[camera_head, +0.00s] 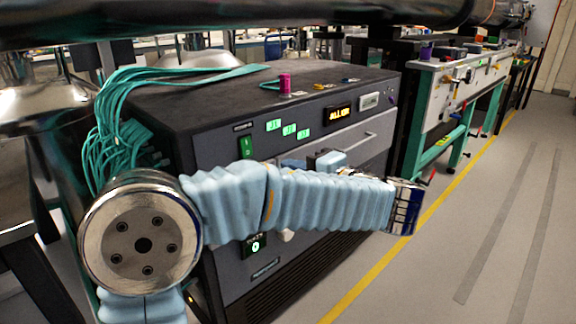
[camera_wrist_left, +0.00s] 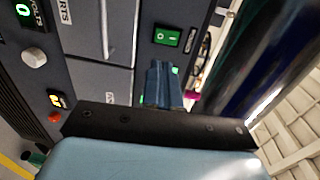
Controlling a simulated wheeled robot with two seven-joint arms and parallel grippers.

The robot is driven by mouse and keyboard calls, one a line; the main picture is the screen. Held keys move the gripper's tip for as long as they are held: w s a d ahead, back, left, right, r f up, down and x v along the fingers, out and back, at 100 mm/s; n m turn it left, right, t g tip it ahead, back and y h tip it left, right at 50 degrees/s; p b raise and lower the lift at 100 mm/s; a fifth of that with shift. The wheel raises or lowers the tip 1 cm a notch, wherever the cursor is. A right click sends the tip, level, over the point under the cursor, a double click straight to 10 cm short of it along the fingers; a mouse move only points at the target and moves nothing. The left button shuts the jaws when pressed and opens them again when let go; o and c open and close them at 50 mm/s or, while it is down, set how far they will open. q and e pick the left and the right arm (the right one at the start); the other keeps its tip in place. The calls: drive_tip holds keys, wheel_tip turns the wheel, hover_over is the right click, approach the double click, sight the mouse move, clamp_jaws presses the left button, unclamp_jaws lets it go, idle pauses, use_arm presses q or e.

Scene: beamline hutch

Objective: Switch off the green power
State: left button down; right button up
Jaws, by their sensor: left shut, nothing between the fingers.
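The green power switch (camera_head: 246,146) is a small green rocker at the upper left of the dark cabinet's front panel (camera_head: 217,150). In the left wrist view the green switch (camera_wrist_left: 167,37) is lit and carries white marks; I cannot tell its position. My left gripper (camera_head: 287,163) is mostly hidden behind my blue-sleeved arm in the head view, to the right of the switch. In the left wrist view my left gripper (camera_wrist_left: 158,66) has its dark blue fingers shut and empty, pointing toward the switch with a visible gap. My right gripper is out of view.
The panel also has small green displays (camera_head: 289,130), an amber readout (camera_head: 338,113) and a drawer handle (camera_head: 350,144). A magenta knob (camera_head: 285,84) stands on top, beside teal cables (camera_head: 150,85). A workbench (camera_head: 450,95) stands to the right, with open floor (camera_head: 480,210) in front.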

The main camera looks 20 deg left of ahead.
sight(248, 153)
use_arm(q)
drive_tip(key=x, duration=1.1)
drive_tip(key=shift+w+a+f, duration=0.1)
drive_tip(key=shift+w+a, duration=0.05)
drive_tip(key=shift+a, duration=0.15)
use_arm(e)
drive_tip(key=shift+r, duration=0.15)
